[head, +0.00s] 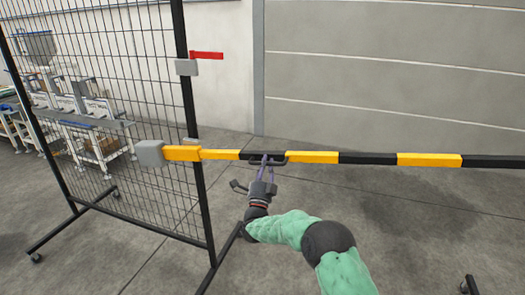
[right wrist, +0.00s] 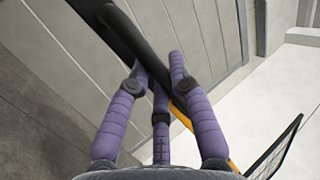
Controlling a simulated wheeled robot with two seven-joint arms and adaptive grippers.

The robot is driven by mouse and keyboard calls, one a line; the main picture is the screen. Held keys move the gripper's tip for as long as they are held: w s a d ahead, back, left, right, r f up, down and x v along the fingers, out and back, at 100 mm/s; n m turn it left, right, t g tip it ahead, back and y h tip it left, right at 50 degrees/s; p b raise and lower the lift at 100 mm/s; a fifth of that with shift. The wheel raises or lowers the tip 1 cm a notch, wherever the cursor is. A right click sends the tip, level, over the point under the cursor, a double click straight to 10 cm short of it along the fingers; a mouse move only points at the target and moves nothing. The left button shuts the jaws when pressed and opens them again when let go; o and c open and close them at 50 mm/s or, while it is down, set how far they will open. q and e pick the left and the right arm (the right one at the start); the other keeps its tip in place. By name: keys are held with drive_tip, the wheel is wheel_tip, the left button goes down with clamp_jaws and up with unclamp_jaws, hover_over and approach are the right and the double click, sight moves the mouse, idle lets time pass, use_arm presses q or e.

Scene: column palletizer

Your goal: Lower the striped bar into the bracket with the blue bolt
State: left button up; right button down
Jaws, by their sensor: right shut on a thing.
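The striped bar (head: 315,157), in yellow and black sections, runs almost level across the head view from a grey block (head: 149,153) at its left end to beyond the right edge. My right gripper (head: 267,160) is shut on a black section of it, where a dark loop-like handle shows. In the right wrist view, purple fingers (right wrist: 158,75) close around the black part of the bar (right wrist: 143,45), and a yellow part shows behind them. A small grey piece (head: 190,142) shows just above the bar at the post. No blue bolt can be made out. My left gripper is out of view.
A black mesh fence panel (head: 110,90) on feet stands at the left, close to the bar's left end. Its post (head: 187,110) carries a grey box (head: 186,67) with a red arm (head: 207,55). Work benches stand behind. A dark foot (head: 469,285) shows at the lower right.

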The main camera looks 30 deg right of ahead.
wheel_tip(320, 180, down, 6)
drive_tip(key=m+g+h, duration=0.2)
drive_tip(key=m, duration=0.1)
drive_tip(key=shift+s+d+f+m, duration=0.15)
drive_tip(key=shift+s+f+m, duration=0.1)
drive_tip(key=shift+m, duration=0.15)
drive_tip(key=shift+f, duration=0.2)
drive_tip(key=c, duration=1.1)
unclamp_jaws()
drive_tip(key=shift+w, duration=0.1)
drive_tip(key=shift+r, duration=0.1)
drive_tip(key=v, duration=1.2)
drive_tip(key=shift+w, duration=0.1)
